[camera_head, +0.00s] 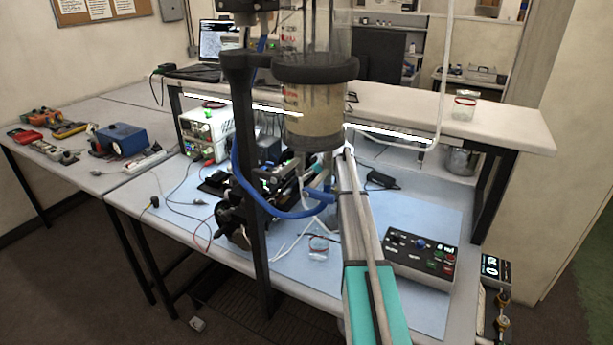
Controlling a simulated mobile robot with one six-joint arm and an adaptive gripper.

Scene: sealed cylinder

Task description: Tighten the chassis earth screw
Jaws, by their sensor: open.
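I cannot make out the chassis earth screw. A dark control box (421,257) with several coloured buttons and knobs lies on the blue mat, right of centre. A white instrument (205,130) with leads at its front stands on the left of the bench. I cannot tell which of them, if either, carries the screw. A clear cylinder (314,112) with a tan lower part stands upright in a dark ring on a black post (254,190). It hides part of the bench behind it. I cannot pick out my gripper among the dark parts behind the post.
A long grey and teal part (370,290) crosses the foreground. A blue hose (240,170) loops beside the post. Dark machinery (240,215) and cables crowd the bench's left middle. A small clear jar (318,247) stands on the blue mat (440,210). A raised shelf (500,125) runs behind.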

